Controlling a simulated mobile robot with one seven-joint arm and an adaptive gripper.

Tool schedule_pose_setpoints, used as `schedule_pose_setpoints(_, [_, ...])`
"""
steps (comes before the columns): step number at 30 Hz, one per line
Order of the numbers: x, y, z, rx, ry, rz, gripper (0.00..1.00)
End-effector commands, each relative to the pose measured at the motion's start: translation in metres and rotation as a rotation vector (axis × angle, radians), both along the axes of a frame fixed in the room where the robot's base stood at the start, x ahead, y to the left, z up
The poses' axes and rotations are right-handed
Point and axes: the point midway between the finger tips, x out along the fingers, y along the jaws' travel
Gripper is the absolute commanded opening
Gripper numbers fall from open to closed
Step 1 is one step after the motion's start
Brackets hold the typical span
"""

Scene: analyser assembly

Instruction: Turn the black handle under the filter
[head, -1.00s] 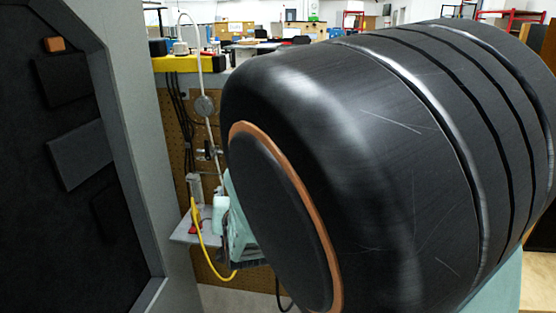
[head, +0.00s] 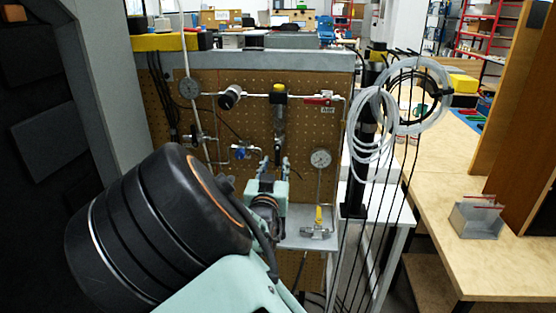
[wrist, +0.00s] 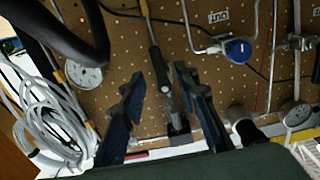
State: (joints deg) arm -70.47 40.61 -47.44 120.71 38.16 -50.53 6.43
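The filter (head: 279,115) is a dark upright cylinder with a yellow top on the brown pegboard. My gripper (head: 276,165) is in front of the pegboard, just below the filter in the head view. In the wrist view the two dark fingers of my gripper (wrist: 159,72) are apart, with a visible gap. A slim black bar, seemingly the black handle (wrist: 154,58), shows in line with that gap, joining a grey fitting. I cannot tell how deep it lies between the fingertips.
Nearby on the pegboard (head: 335,130) are a blue knob (head: 240,152), a red-handled valve (head: 320,98), a black knob (head: 230,95) and a right gauge (head: 320,158). White coiled tubing (head: 372,130) and hanging black cables stand to the right. A wooden table (head: 440,190) lies further right.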

Motion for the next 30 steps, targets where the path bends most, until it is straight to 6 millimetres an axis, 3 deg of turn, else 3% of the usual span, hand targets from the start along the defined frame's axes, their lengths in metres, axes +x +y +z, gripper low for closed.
schedule_pose_setpoints(7, [0.031,-0.001,0.000,-0.001,0.000,0.000,0.29])
schedule_pose_setpoints(18, [0.037,-0.001,0.000,0.000,0.001,0.000,0.29])
schedule_pose_setpoints(26, [0.037,-0.001,0.000,0.000,0.001,0.001,0.01])
schedule_pose_setpoints(30, [0.037,-0.001,0.000,0.000,0.001,0.000,0.00])
